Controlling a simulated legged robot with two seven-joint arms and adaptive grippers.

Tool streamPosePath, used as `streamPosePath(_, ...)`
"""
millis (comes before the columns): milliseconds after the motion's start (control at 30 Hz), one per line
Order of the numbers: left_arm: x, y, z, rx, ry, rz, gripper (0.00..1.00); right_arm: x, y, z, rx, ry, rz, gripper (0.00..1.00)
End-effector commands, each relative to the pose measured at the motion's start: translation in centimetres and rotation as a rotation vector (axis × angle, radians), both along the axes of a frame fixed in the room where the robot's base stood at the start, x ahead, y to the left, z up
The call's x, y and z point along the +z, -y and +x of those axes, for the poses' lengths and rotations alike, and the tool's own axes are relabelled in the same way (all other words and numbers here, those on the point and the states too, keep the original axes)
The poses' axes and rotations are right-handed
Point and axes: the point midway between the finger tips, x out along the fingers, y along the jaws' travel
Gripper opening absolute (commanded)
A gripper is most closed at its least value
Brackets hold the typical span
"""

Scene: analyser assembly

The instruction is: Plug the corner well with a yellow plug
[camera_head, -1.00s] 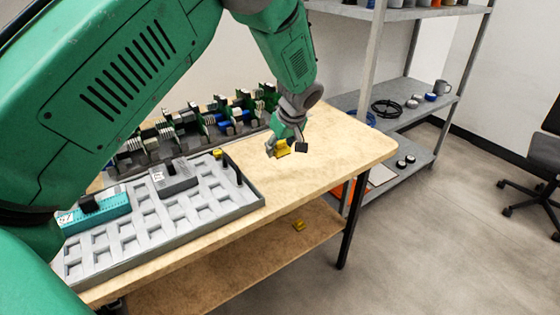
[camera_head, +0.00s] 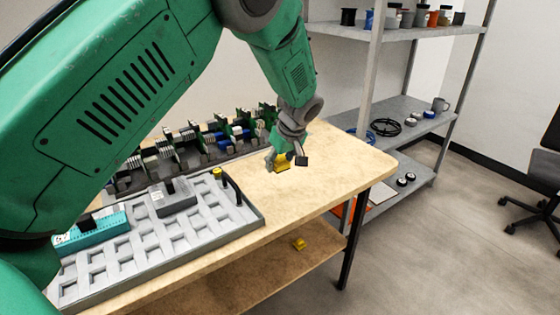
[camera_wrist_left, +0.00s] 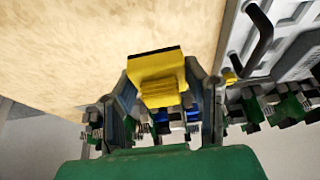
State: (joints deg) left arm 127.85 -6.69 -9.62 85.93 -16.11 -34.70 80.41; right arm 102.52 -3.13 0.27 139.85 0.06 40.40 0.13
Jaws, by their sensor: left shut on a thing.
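My left gripper (camera_head: 283,158) is shut on a yellow plug (camera_head: 282,167) over the bare tabletop, to the right of the grey tray. In the left wrist view the plug (camera_wrist_left: 158,78) sits between the two fingers (camera_wrist_left: 165,95), its dark-edged face outward. The grey tray (camera_head: 250,218) has rows of square wells. A small yellow piece (camera_head: 217,173) is at the tray's back corner, near a black handle; a bit of yellow also shows beside the tray in the left wrist view (camera_wrist_left: 230,76). My right gripper is not in view.
A teal block (camera_head: 98,232) and a grey block (camera_head: 172,198) sit on the tray. A rack of green and grey parts (camera_head: 208,139) stands behind it. Another yellow piece (camera_head: 300,244) lies on the lower shelf. The tabletop's right part (camera_head: 345,160) is clear.

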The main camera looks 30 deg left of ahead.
Motion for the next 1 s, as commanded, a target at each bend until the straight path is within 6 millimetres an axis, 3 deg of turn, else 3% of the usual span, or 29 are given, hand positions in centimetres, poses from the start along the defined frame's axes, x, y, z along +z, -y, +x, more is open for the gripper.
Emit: streamPosePath(1000,-4.2,0.0,0.0,0.0,0.0,0.0,0.06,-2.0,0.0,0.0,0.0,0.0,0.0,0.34)
